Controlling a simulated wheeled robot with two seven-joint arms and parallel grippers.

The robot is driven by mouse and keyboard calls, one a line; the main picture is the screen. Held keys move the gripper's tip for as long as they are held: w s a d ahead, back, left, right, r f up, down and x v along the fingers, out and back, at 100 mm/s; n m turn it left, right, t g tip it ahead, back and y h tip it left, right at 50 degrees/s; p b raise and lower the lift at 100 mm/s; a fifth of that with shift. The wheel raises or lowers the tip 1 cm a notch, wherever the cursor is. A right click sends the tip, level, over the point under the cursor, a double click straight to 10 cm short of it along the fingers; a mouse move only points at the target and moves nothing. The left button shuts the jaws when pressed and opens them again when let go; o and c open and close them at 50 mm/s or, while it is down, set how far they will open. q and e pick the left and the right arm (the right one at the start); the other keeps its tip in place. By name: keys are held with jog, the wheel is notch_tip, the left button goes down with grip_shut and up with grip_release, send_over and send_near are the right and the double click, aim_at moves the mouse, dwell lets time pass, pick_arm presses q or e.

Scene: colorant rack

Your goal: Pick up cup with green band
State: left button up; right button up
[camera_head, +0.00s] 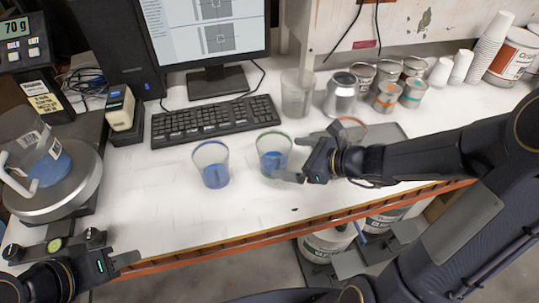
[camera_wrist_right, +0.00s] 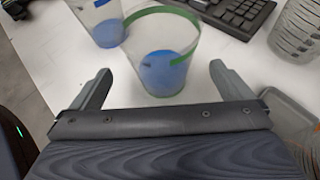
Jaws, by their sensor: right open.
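The cup with the green band (camera_head: 273,153) stands upright on the white table, in front of the keyboard's right end. It is clear, with blue contents low inside. My right gripper (camera_head: 304,158) reaches it from the right, its fingers open. In the right wrist view the cup (camera_wrist_right: 161,52) stands ahead of and partly between the two open fingers (camera_wrist_right: 160,85), with gaps at both sides and no grip on it. My left gripper (camera_head: 130,258) is at the lower left, near the table's front edge, away from the cups; its finger opening is unclear.
A similar cup with a blue band (camera_head: 211,163) stands close to the left. A cup with an orange rim (camera_head: 352,124) is partly hidden behind my right gripper. The keyboard (camera_head: 216,121) lies behind; an empty clear container (camera_head: 297,93) and cans are at the back. The table in front is clear.

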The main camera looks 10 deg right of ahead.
aim_at(280, 131)
jog(key=w+a+f, duration=0.2)
jog(key=f, duration=0.1)
jog(key=shift+w+a, duration=0.25)
jog(key=shift+w+a+f+b, duration=0.15)
jog(key=shift+w+a+b, duration=0.15)
jog(key=c, duration=1.1)
notch_tip(280, 131, up, 10)
jog(key=p, duration=0.3)
